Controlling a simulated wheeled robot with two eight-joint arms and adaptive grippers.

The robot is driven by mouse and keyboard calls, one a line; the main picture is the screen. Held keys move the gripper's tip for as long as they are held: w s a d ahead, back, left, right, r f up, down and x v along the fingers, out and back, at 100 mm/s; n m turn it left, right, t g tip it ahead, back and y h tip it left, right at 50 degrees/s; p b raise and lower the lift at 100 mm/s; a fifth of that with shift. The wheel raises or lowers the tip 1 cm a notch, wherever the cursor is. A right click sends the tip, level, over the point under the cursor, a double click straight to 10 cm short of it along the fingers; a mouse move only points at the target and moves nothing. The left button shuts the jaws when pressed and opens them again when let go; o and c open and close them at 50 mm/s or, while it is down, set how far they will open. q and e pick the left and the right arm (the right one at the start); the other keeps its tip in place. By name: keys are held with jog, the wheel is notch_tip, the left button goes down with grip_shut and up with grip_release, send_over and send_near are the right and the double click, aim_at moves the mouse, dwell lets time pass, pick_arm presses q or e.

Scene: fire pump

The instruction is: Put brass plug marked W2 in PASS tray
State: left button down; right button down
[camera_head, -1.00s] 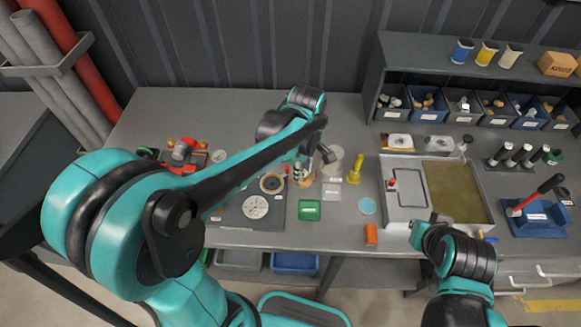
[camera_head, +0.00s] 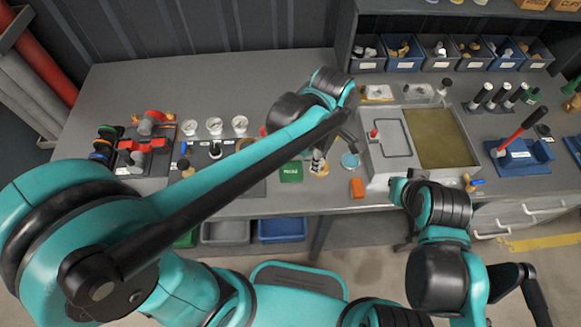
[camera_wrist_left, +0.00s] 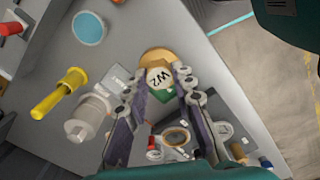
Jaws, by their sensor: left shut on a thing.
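My left gripper (camera_head: 322,156) is shut on the brass plug marked W2 (camera_head: 318,168). In the left wrist view the plug's pale face reads W2 (camera_wrist_left: 160,78) and has a brass rim. The plug lies between the two fingers of the left gripper (camera_wrist_left: 160,100). The gripper holds it over the front part of the bench, just right of a green labelled box (camera_head: 291,172). The box's lettering is too small to read. I cannot make out which container is the PASS tray. My right arm shows at the right, with its jaws out of sight.
A grey basin unit (camera_head: 380,166) stands farther right. Gauges (camera_head: 214,126) stand at the left. A blue bin (camera_head: 283,229) and a grey bin (camera_head: 225,232) sit below the bench edge.

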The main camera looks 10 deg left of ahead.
pick_arm(q)
jog(key=w+a+f, duration=0.1)
jog(key=a, duration=0.1)
jog(key=w+a+f+b, duration=0.1)
jog(key=a+f, duration=0.1)
jog(key=a, duration=0.1)
jog(key=w+a+f+b, duration=0.1)
jog(key=a+f, duration=0.1)
jog(key=a, duration=0.1)
jog(key=shift+a+f, duration=0.1)
jog(key=shift+f, duration=0.05)
jog(key=shift+f+b, duration=1.15)
jog(key=shift+f, duration=0.75)
jog(key=shift+s, duration=0.1)
jog(key=shift+f, duration=0.15)
jog(key=c, duration=1.3)
grip_release()
